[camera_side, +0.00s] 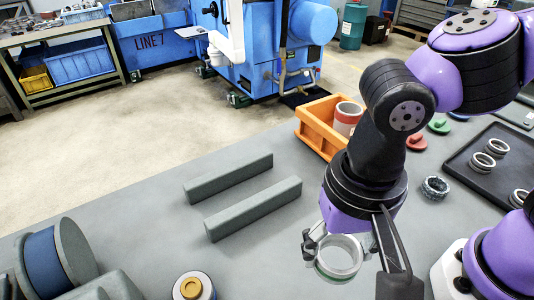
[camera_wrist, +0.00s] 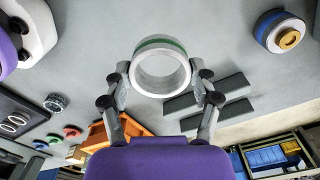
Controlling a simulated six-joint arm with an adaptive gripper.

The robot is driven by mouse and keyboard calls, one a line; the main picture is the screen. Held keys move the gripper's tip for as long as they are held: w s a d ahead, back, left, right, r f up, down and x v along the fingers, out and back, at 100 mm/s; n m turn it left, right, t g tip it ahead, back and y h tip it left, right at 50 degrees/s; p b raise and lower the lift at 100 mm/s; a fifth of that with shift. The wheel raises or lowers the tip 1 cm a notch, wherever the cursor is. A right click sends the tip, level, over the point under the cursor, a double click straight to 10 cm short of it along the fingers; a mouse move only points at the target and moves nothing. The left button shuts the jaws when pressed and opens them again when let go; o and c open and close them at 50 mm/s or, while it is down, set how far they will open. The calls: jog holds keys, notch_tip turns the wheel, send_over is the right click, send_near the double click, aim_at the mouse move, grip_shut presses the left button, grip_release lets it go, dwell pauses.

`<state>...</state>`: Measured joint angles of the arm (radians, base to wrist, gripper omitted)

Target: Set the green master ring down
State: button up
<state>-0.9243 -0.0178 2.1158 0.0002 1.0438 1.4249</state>
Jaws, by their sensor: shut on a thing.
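The green master ring (camera_side: 338,272) is a pale metal ring with a thin green band round its outer wall. It is between the fingers of my gripper (camera_side: 340,252) in the side view, over the front of the grey bench. In the wrist view the ring (camera_wrist: 160,44) sits at top centre with its bore open to the camera. There my gripper (camera_wrist: 161,78) is shut on it, one finger on each side. I cannot tell whether the ring touches the bench.
Two parallel grey bars (camera_side: 230,176) lie left of my gripper. An orange bin (camera_side: 318,132) holds a red-banded ring (camera_side: 347,117). A dark tray (camera_side: 467,163) with several rings, and a dark toothed ring (camera_side: 435,187), are right. A blue-banded roller (camera_side: 48,262) and yellow-topped part (camera_side: 192,287) are front left.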

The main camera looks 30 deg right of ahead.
jog(key=a+f, duration=0.2)
jog(key=f, duration=0.1)
jog(key=w+a+f+n, duration=0.1)
jog(key=a+f, duration=0.1)
jog(key=f, duration=0.1)
jog(key=a+f+n, duration=0.1)
jog(key=a+f, duration=0.1)
jog(key=f, duration=0.2)
jog(key=shift+w+f, duration=0.1)
jog(key=shift+w, duration=0.2)
jog(key=shift+f, duration=0.2)
jog(key=o, duration=1.3)
jog(key=shift+r, duration=0.1)
